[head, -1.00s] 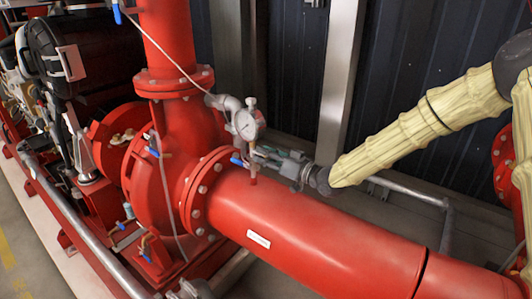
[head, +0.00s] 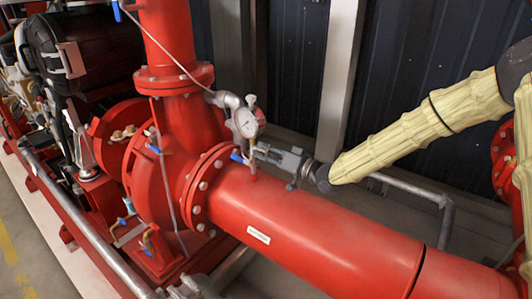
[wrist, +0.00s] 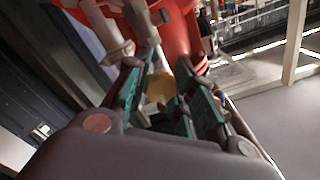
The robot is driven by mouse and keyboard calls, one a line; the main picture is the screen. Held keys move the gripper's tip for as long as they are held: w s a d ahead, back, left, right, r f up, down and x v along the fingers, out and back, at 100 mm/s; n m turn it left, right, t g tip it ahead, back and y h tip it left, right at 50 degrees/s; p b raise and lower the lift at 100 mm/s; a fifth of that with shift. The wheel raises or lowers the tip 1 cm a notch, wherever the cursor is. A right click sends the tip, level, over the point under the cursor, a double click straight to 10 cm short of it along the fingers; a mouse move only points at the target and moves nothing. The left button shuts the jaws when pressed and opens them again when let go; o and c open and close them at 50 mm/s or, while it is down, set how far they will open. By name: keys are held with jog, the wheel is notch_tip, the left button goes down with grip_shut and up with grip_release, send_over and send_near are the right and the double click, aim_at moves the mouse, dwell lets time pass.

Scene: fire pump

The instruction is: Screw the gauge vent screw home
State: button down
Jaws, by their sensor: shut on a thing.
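The round white-faced gauge (head: 246,123) stands upright on thin pipework above the large red pipe. My gripper (head: 257,149) reaches in from the right, its fingers just below and right of the gauge. In the wrist view my gripper (wrist: 166,88) has its teal-padded fingers on both sides of a small brass-yellow piece (wrist: 159,88), apparently the gauge vent screw. The gripper is shut on it. The screw's thread and seat are hidden, and I cannot tell how far in it sits. In the head view the screw cannot be made out at the fingers.
A blue valve lever (head: 237,156) sits close left of my fingertips. A small red knob (head: 260,116) is right of the gauge. The large red pipe (head: 315,235) runs below my gripper. A dark ribbed wall (head: 430,90) and grey post (head: 341,80) stand behind.

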jog(key=c, duration=1.2)
grip_release()
jog(key=shift+o, duration=0.2)
jog(key=v, duration=1.2)
jog(key=shift+d, duration=0.1)
